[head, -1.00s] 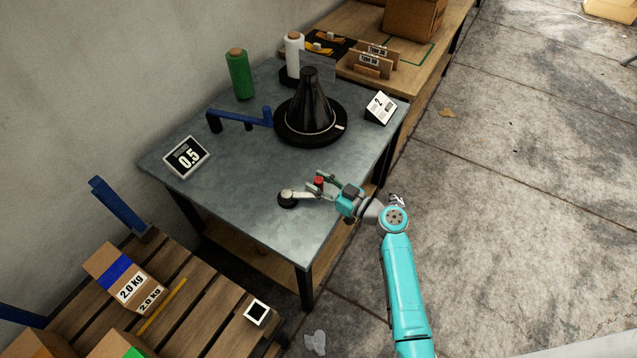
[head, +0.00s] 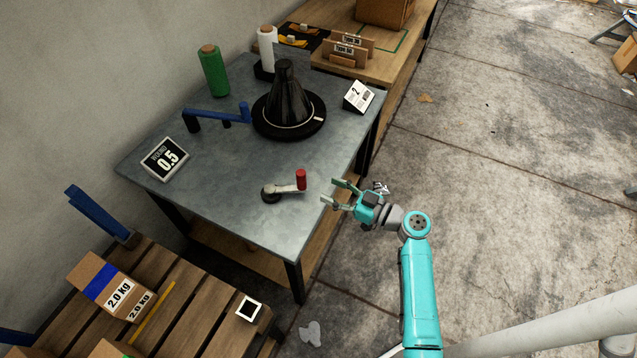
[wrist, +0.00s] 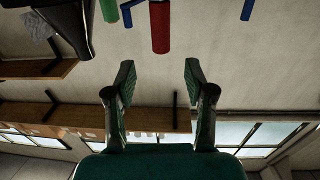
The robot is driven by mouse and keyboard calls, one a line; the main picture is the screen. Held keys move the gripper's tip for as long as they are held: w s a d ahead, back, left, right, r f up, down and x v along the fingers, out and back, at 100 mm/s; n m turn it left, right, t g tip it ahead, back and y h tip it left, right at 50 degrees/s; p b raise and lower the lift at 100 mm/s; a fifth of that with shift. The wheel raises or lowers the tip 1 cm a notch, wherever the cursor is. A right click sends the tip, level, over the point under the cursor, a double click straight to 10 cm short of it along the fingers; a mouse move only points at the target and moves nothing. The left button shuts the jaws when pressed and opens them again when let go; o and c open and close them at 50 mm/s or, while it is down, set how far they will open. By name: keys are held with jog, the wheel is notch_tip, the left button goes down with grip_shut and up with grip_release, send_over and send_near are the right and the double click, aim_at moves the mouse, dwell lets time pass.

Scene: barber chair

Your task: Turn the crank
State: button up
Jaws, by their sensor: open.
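The crank (head: 282,190) sits on the grey metal table near its front right edge. Its arm is metallic, with a dark round hub at the left and an upright red handle (head: 301,179) at the right end. The red handle also shows in the wrist view (wrist: 160,26), beyond the fingertips at the top. My gripper (head: 334,193) is open and empty, to the right of the red handle and apart from it, by the table's edge. In the wrist view my gripper (wrist: 159,72) has its two fingers spread wide with nothing between them.
A wooden pallet (head: 195,300) with boxes stands front left.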

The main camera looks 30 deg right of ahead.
jog(key=shift+v, duration=0.85)
